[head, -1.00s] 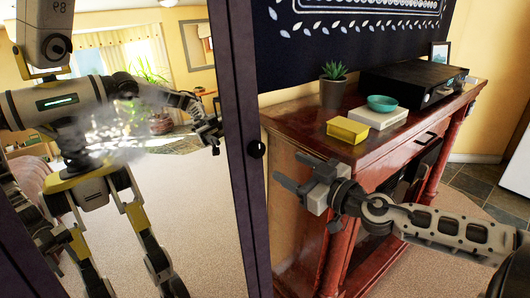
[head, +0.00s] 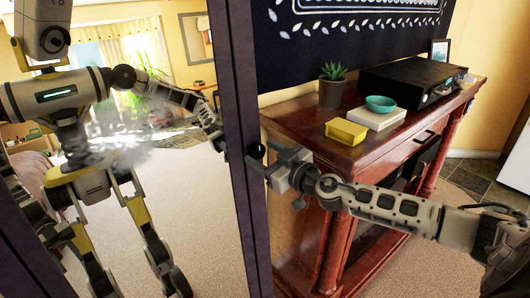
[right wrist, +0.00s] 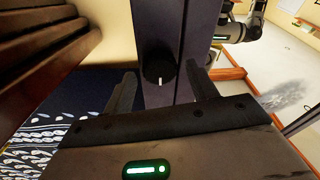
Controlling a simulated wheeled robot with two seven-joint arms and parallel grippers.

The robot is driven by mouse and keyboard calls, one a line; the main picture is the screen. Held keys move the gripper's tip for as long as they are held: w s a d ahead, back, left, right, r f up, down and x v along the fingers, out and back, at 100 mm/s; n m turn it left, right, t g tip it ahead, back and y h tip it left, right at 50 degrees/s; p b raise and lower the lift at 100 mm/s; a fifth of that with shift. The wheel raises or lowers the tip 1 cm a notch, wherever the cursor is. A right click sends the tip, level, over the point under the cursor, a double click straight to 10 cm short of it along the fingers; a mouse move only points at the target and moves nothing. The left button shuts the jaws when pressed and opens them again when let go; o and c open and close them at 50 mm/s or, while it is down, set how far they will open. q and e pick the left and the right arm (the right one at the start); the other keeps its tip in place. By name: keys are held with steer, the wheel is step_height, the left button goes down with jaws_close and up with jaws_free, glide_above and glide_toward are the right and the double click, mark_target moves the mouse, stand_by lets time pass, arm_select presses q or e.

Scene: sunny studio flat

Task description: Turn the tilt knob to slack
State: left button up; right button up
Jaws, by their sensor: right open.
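The tilt knob (head: 257,151) is a small black round knob on the dark purple upright frame (head: 241,120) of a tall mirror (head: 185,190). In the right wrist view the knob (right wrist: 158,70) carries a short white mark at its lower edge. My right gripper (head: 262,158) is open at the frame. In the right wrist view its two fingers (right wrist: 162,90) stand apart, one on each side of the knob's line, with the knob between and beyond their tips. Whether a finger touches it I cannot tell. My left gripper itself does not show.
A red-brown wooden cabinet (head: 300,118) stands right of the mirror, under my right arm. On it are a yellow box (head: 346,132), a teal bowl (head: 380,103) on a white block, a potted plant (head: 333,90) and a black device (head: 415,80). The mirror reflects my body.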

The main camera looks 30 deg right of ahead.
steer(key=shift+c, duration=0.4)
steer(key=c, duration=0.9)
